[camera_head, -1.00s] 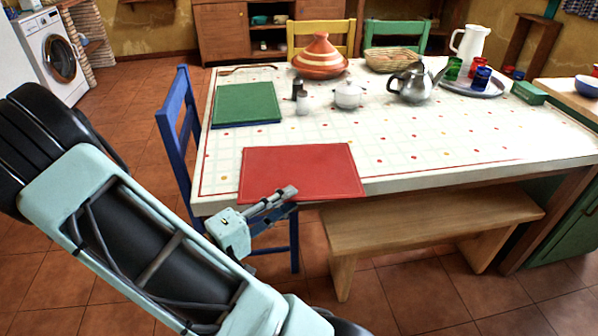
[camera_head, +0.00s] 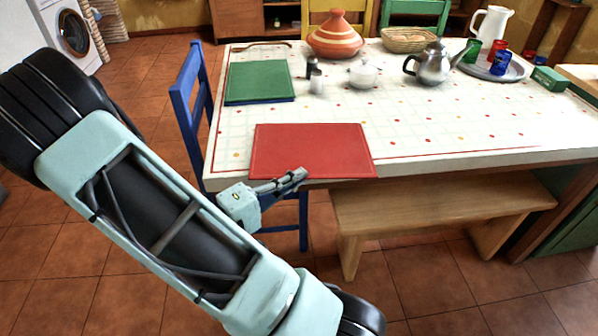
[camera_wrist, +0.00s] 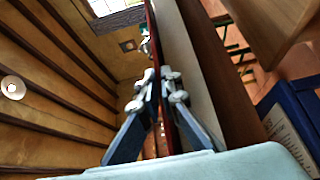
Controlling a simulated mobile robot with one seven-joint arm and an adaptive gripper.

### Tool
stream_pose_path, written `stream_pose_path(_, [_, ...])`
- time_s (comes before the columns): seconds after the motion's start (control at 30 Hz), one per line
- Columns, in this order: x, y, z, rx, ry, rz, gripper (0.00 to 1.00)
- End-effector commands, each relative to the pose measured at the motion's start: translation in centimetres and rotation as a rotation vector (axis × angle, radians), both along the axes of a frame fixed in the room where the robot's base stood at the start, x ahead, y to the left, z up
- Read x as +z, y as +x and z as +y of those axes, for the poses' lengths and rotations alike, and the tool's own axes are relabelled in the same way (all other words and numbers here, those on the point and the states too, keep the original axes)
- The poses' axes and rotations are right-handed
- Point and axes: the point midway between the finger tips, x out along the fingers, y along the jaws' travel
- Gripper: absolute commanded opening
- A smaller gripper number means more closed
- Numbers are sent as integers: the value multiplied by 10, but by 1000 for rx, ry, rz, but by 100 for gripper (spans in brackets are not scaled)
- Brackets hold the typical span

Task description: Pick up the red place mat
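The red place mat (camera_head: 312,148) lies flat near the front left corner of the white table (camera_head: 450,125), its front side at the table's front edge. My gripper (camera_head: 300,176) is at that front side, left of its middle. In the wrist view, the mat shows edge-on as a thin red strip (camera_wrist: 154,40) running between the two fingers. My gripper (camera_wrist: 158,80) has its fingers drawn together on either side of this strip and looks shut on it. I see no clear gap under the mat.
A green mat (camera_head: 260,81) lies behind. Shakers (camera_head: 315,78), a sugar bowl (camera_head: 362,76), a teapot (camera_head: 430,64) and a tagine (camera_head: 336,38) stand farther back. A blue chair (camera_head: 190,110) is left; a wooden bench (camera_head: 440,205) stands in front, under the table edge.

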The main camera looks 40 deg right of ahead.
Motion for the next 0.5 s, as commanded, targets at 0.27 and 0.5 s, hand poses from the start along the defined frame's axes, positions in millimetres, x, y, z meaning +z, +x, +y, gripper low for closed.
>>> stream_pose_path(0.27, [41,-9,-5,-3,-2,-2,0])
stream_pose_path(0.5, [80,-36,-21,-1,-1,-1,0])
